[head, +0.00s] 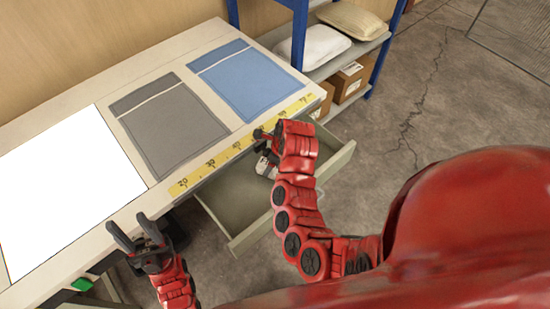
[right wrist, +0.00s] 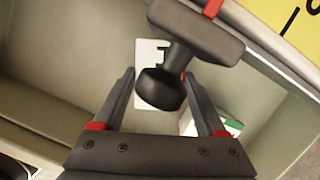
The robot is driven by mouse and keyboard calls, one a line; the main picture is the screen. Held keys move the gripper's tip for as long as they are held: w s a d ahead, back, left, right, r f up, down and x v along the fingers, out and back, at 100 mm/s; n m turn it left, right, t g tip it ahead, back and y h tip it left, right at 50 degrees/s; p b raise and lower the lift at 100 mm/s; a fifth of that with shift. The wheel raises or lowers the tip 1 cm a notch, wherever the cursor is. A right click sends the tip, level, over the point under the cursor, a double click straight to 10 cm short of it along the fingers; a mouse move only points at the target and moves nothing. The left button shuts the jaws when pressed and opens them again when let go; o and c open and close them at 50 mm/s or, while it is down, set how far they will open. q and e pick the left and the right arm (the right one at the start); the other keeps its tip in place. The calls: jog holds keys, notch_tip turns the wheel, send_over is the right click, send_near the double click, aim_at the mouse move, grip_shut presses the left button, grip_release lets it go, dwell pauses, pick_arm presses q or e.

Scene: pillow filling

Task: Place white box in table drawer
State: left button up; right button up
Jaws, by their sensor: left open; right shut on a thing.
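The white box (head: 265,167) shows small in the head view, inside the open table drawer (head: 233,199) near its far right part. My right gripper (head: 264,142) is above it, reaching down over the drawer. In the right wrist view a white face with dark marks (right wrist: 146,58) lies between the fingertips, and I take it as the box, with the gripper shut on it. A dark knob-shaped part covers much of it, so contact with the drawer floor cannot be told. My left gripper (head: 127,232) is open and empty by the table's front edge.
The table (head: 75,122) bears a white panel (head: 62,190), a grey cover (head: 172,130), a blue cover (head: 245,82) and a yellow ruler (head: 240,147). A white and green item (right wrist: 228,126) shows in the drawer. A shelf with pillows (head: 314,46) and cartons (head: 349,82) stands behind.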

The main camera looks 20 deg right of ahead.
jog(key=shift+w+d+p, duration=0.3)
jog(key=shift+w+d, duration=0.65)
jog(key=shift+d, duration=0.1)
jog(key=shift+f+p, duration=0.4)
jog(key=shift+f, duration=0.15)
jog(key=shift+a, duration=0.1)
jog(key=shift+f, duration=0.2)
jog(key=o, duration=1.3)
jog(key=shift+o, duration=0.2)
